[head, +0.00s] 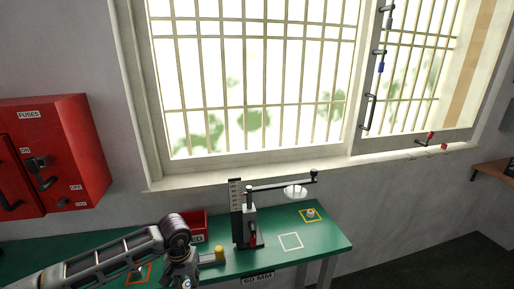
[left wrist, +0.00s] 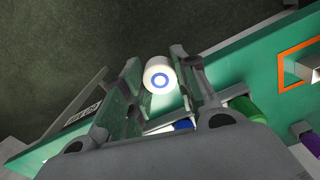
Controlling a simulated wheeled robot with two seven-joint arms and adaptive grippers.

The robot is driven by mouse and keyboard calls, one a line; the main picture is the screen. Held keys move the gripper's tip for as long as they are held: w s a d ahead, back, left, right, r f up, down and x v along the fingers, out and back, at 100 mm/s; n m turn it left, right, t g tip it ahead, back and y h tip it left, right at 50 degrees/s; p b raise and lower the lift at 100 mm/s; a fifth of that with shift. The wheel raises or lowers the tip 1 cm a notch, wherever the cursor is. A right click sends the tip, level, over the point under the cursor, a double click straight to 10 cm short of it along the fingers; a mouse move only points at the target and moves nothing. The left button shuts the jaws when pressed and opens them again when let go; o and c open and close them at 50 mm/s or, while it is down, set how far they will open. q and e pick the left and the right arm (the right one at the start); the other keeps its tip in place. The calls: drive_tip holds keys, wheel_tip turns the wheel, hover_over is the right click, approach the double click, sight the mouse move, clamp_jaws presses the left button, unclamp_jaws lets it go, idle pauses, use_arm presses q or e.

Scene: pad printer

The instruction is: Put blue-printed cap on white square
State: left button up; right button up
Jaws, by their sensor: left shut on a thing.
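In the left wrist view a white round cap (left wrist: 160,75) with a blue ring printed on its face sits between the two fingers of my left gripper (left wrist: 158,84), which is shut on it. The dark floor shows behind the cap, near the bench's front edge. My right gripper is not in view.
The pad printer (head: 246,226), with a scale and a lever arm, stands behind and left of the white square. A yellow square (head: 310,215) holds a small object. A red bin (head: 197,222), a yellow-topped block (head: 219,254) and an orange square (head: 139,273) are also on the bench.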

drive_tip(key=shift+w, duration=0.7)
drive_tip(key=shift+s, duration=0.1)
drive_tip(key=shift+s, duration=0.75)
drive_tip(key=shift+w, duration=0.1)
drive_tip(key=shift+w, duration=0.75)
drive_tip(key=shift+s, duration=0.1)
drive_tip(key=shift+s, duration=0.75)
